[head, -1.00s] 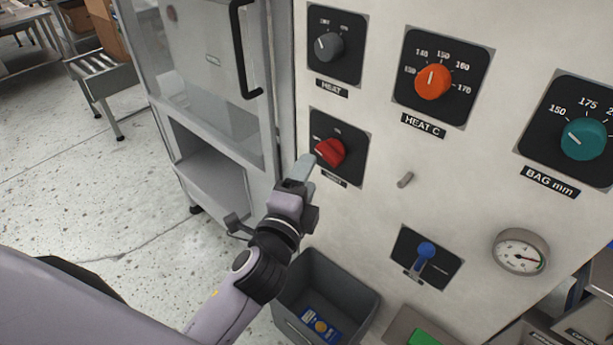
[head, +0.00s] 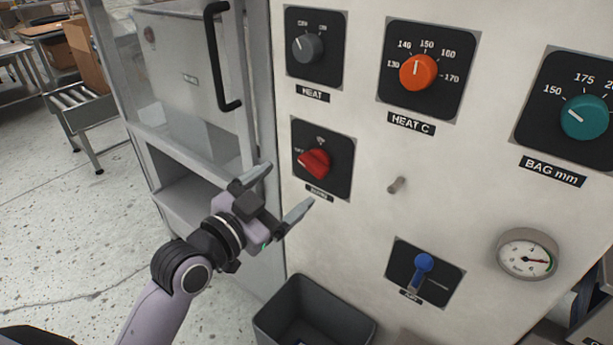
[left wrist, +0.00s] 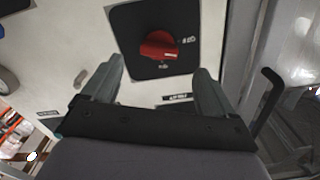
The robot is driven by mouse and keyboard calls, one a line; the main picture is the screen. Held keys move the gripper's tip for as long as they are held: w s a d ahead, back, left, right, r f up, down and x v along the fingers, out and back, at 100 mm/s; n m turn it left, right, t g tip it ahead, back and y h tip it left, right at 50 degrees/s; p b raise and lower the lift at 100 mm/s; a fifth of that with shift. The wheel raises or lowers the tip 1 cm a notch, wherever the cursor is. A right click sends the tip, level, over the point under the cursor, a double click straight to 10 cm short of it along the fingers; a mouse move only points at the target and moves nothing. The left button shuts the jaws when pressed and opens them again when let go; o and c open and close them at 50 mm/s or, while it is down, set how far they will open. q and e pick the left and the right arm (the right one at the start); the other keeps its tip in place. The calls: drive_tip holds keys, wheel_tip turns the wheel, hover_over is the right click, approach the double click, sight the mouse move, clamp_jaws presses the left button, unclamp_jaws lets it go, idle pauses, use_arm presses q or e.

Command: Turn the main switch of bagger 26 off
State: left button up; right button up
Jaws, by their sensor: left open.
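The red main switch (head: 314,163) is a rotary knob on a black plate on the pale machine panel. In the head view, one end of its handle points left, near the OFF mark; the other mark is above. The knob also shows in the left wrist view (left wrist: 160,47), with OFF to its right. Its small plate label is hard to read. My left gripper (head: 288,187) is open and empty, just below and left of the knob, with its fingers apart from it. In the left wrist view the open fingers (left wrist: 160,75) lie either side below the knob. My right gripper is out of view.
Above is the grey HEAT knob (head: 309,48); to the right are the orange HEAT C knob (head: 418,72) and teal BAG mm knob (head: 584,118). A small peg (head: 396,185), blue lever (head: 423,263) and gauge (head: 527,254) sit nearby. A grey bin (head: 335,322) stands below.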

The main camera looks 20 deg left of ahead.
sight(309, 169)
use_arm(q)
drive_tip(key=x, duration=0.5)
drive_tip(key=shift+w+d+r, duration=0.1)
drive_tip(key=shift+w+d, duration=0.05)
drive_tip(key=shift+x, duration=0.9)
